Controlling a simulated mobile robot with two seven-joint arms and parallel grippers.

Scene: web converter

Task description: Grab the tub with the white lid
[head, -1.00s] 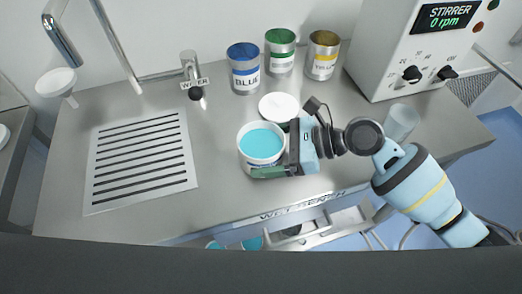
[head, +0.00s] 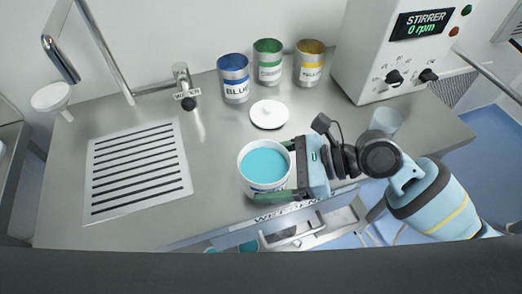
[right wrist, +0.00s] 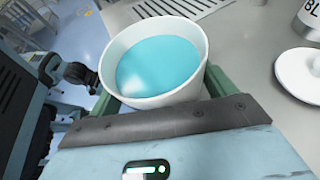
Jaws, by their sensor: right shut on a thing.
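The white tub (head: 251,187) is open at the top and holds teal liquid. My right gripper (head: 273,170) is shut on it from the right, with green fingers on either side of its wall. In the right wrist view the tub (right wrist: 190,95) sits between the fingers, slightly tilted in the picture. It is close to the bench's front edge and looks raised, though its base is hidden. The white lid (head: 268,114) lies off the tub on the bench behind it, and it also shows in the right wrist view (right wrist: 300,72).
Blue (head: 234,79), green (head: 268,61) and yellow (head: 309,64) cans stand at the back of the bench (head: 215,160). The stirrer box (head: 385,60) is at back right, with a clear beaker (head: 386,119) before it. A drain grate (head: 138,168) and water tap (head: 183,82) are left.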

